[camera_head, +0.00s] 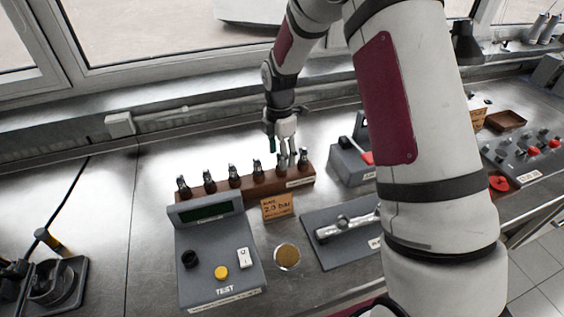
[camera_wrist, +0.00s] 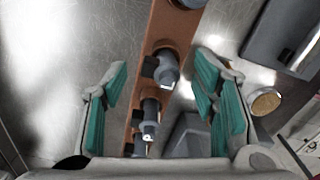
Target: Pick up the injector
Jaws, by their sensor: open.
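Several dark grey injectors stand upright in a row in a brown rack (camera_head: 262,188) on the metal bench. My gripper (camera_head: 284,153) points down over the rack's right part in the head view. Its fingers partly hide the injectors there. In the wrist view, my gripper (camera_wrist: 164,68) is open, with green pads on both sides of the rack (camera_wrist: 172,28). One injector (camera_wrist: 167,68) lies between the fingertips in the picture, with a gap on each side. Another injector (camera_wrist: 150,110) shows lower down. I see no contact with either.
A grey test box (camera_head: 215,260) stands in front of the rack, with an orange pressure note (camera_head: 277,206) beside it. A round brass-coloured dish (camera_head: 287,256) and a grey tray (camera_head: 330,254) lie to the right. A grey box with a red part (camera_head: 350,163) stands right of the rack.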

